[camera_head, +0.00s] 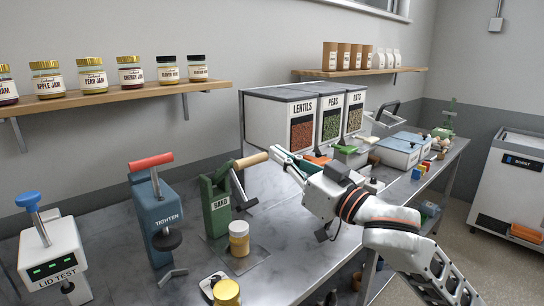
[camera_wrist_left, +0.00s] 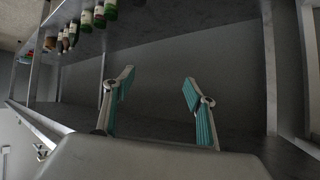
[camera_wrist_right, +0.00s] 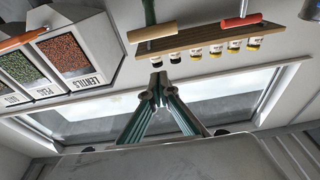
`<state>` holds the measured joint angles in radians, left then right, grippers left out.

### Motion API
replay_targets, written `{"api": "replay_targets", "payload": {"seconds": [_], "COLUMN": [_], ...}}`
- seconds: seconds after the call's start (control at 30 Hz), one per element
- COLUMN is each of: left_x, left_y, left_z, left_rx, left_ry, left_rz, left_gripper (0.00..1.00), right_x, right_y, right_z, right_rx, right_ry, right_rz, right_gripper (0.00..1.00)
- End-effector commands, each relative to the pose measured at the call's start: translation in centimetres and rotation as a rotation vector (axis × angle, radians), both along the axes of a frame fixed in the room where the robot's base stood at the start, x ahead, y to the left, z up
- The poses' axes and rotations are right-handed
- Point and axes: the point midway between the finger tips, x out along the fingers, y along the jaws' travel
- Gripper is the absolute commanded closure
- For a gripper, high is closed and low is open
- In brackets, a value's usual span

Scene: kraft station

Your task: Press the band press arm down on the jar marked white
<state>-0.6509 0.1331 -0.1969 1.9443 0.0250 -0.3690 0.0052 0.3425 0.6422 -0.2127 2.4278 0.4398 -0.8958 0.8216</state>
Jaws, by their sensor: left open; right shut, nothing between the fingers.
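The green band press (camera_head: 216,207) stands on the grey bench, marked BAND. Its arm with a pale wooden handle (camera_head: 251,160) is raised and points right; the handle also shows in the right wrist view (camera_wrist_right: 154,32). My right gripper (camera_head: 277,153) is just right of the handle's end, shut and empty; contact cannot be told. Its closed fingers show in the right wrist view (camera_wrist_right: 157,78). My left gripper (camera_wrist_left: 158,80) is open and empty, outside the head view.
The blue TIGHTEN press (camera_head: 160,215) with a red handle and the white LID TEST device (camera_head: 52,258) stand to the left. Another gold-lidded jar (camera_head: 227,293) is at the front edge. Lentils, peas and oats bins (camera_head: 275,118) stand behind my right arm.

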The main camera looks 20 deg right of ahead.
Motion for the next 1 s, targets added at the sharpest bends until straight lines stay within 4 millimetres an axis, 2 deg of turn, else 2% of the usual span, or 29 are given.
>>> {"api": "replay_targets", "payload": {"seconds": [0.3, 0.53, 0.7, 1.0], "left_x": [-0.5, -0.9, -1.0, -1.0], "left_y": [0.9, 1.1, 1.0, 1.1], "left_z": [-0.3, -0.5, -0.7, -0.6], "left_rx": [0.015, 0.017, 0.012, 0.012], "left_ry": [0.021, 0.038, 0.039, 0.04], "left_rz": [0.011, 0.019, 0.025, 0.028], "left_gripper": [0.44, 0.44, 0.44, 0.44], "right_x": [5.2, 8.3, 7.8, 7.6], "right_y": [1.9, 3.0, 2.9, 2.8], "right_z": [1.3, 1.9, -0.6, -2.3], "right_rx": [0.001, -0.001, -0.001, -0.001], "right_ry": [-0.002, 0.0, 0.004, 0.001], "right_rz": [0.0, 0.0, 0.0, 0.0], "right_gripper": [1.0, 1.0, 1.0, 1.0]}}
